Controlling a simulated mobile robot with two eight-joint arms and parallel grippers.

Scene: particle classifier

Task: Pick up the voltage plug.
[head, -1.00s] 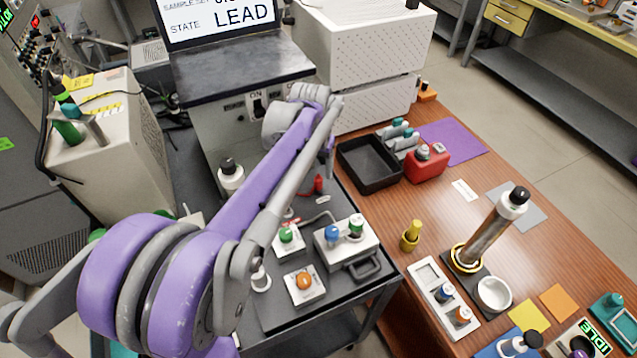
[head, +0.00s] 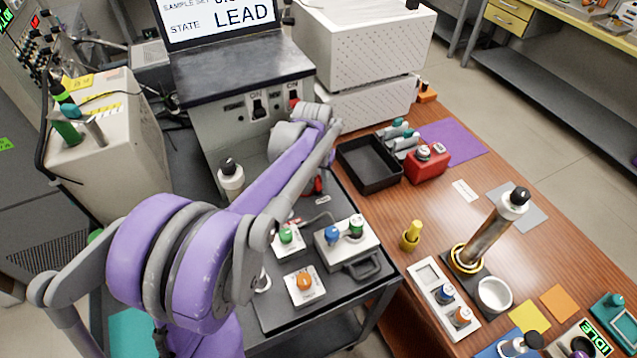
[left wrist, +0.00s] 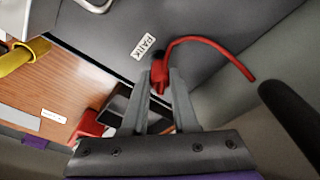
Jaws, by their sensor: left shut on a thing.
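The voltage plug is red with a dark tip; in the left wrist view the plug (left wrist: 160,76) lies between the fingertips of my left gripper (left wrist: 162,88). A red cable curves from it to the right. In the head view a red part (head: 319,185) shows beside my forearm on the dark cart top. The gripper's fingers are shut on the plug, close to the cart's PARK label (left wrist: 143,46). My own arm hides the fingertips in the head view. My right gripper is not in view.
A button box (head: 347,248), a green-button block (head: 287,238) and an orange-button block (head: 304,287) stand on the cart. A black tray (head: 370,168) and red container (head: 428,163) are on the wooden table. The console with switches (head: 258,104) stands behind.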

